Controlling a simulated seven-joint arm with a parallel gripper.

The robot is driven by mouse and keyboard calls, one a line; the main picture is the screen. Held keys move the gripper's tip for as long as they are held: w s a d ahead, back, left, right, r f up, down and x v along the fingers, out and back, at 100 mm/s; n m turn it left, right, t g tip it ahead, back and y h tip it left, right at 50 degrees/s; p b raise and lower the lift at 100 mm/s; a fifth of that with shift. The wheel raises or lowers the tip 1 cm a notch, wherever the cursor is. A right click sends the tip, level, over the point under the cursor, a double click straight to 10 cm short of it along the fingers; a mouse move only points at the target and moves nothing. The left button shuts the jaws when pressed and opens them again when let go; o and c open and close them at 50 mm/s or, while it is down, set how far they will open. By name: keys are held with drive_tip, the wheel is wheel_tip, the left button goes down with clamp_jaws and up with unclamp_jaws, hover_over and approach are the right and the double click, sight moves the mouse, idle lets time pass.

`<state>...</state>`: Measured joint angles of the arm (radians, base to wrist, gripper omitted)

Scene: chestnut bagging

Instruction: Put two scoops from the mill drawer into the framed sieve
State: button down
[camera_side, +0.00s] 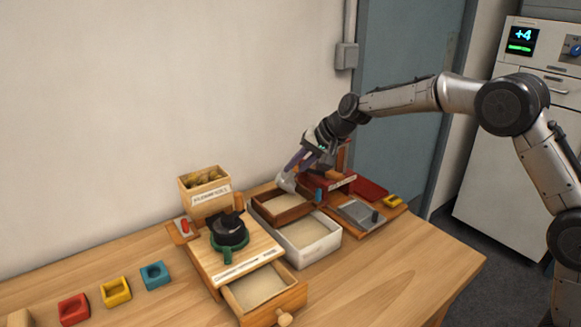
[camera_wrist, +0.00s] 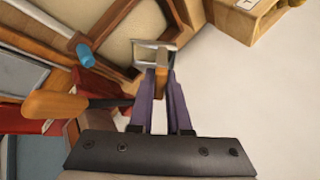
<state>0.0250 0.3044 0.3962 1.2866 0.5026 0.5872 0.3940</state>
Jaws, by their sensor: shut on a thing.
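My gripper (camera_side: 294,168) is shut on a small scoop (camera_side: 287,182), held above the back left edge of the framed sieve. In the wrist view the scoop (camera_wrist: 147,58) has a pale metal rim, and its wooden handle sits between my purple fingers (camera_wrist: 160,90). I cannot tell whether the scoop holds anything. The framed sieve (camera_side: 265,215) is a brown wooden frame with pale meal inside; its frame also shows in the wrist view (camera_wrist: 92,38). The mill (camera_side: 215,262) is a wooden box with a dark top and green ring. Its drawer (camera_side: 292,298) is pulled open and holds pale meal.
A white tray (camera_side: 327,246) with pale meal lies at the sieve's front. A labelled wooden bin (camera_side: 208,205) stands behind the mill. Red (camera_side: 74,310), yellow (camera_side: 116,293) and blue (camera_side: 155,276) blocks line the left. An orange-handled tool (camera_wrist: 55,103) lies near my fingers.

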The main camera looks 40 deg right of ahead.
sight(280, 174)
drive_tip(key=shift+s+d+t+y, duration=0.5)
drive_tip(key=shift+d+t+y, duration=0.2)
drive_tip(key=shift+y, duration=0.1)
drive_tip(key=shift+a, duration=0.15)
idle(0.8)
drive_tip(key=shift+w+a+g+h, duration=0.55)
drive_tip(key=shift+a+g+h, duration=0.15)
drive_tip(key=shift+g+h, duration=0.15)
drive_tip(key=w+a+g+h, duration=0.1)
drive_tip(key=a+g+h, duration=0.1)
drive_tip(key=h, duration=0.1)
drive_tip(key=shift+w+f+n, duration=0.1)
drive_tip(key=shift+w+n, duration=0.3)
drive_tip(key=shift+w+a+r+g+h, duration=0.15)
drive_tip(key=shift+a+r+g+h, duration=0.05)
drive_tip(key=shift+r+g+h, duration=0.2)
drive_tip(key=shift+w+a+r+g+h, duration=0.1)
drive_tip(key=shift+a+r+g+h, duration=0.05)
drive_tip(key=shift+r+g+h, duration=0.2)
